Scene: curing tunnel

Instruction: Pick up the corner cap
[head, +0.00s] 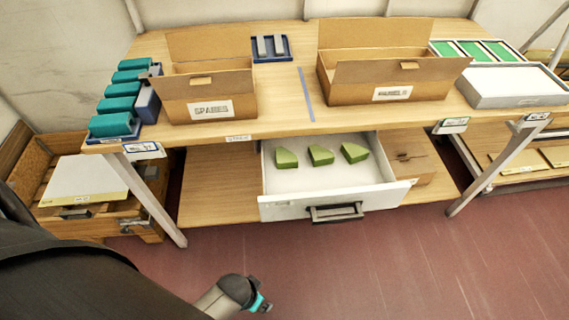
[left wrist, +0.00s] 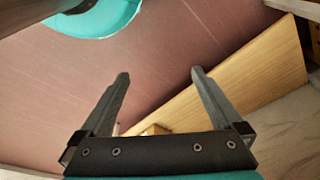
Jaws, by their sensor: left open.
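Three green angular pieces (head: 321,155) lie apart in a row in the open white drawer (head: 290,207) under the table in the head view. They look like the corner caps, though no label shows on them. My left gripper (left wrist: 160,75) is open in the left wrist view, with nothing between its two fingers. Red floor and a wooden board lie beyond the fingers, and no green piece shows there. In the head view only parts of my arm show at the bottom left, clear of the drawer. My right gripper is not in view.
The drawer's dark handle (head: 336,212) sticks out in front. Two cardboard boxes (head: 207,109) (head: 385,93) stand on the table, with teal blocks (head: 118,104) at left and a grey-white tray (head: 514,88) at right. Table legs (head: 152,200) flank the drawer. The red floor in front is clear.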

